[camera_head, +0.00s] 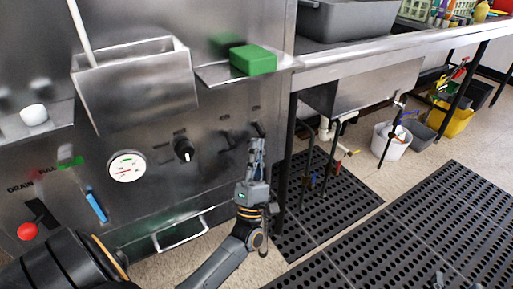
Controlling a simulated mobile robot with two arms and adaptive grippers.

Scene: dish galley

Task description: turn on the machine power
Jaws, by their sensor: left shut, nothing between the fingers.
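The machine is a large steel front panel (150,200) filling the left of the head view. It carries a black rotary knob (184,150), a dark switch (227,141) right of it, and another small dark switch (259,129) near the panel's right edge. The small labels above them are too blurred to read. My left gripper (257,143) points up at the right-hand switch, shut and empty. Its fingertips are just below or against that switch; contact cannot be told. Small grey tips at the bottom right edge may be my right gripper (440,280); its state is unclear.
A round gauge (127,166), blue handle (96,206) and red knob (27,231) are on the panel's left. A green block (253,60) lies on a ledge above the switches. A steel counter (360,58) and black floor mats (420,230) are on the right.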

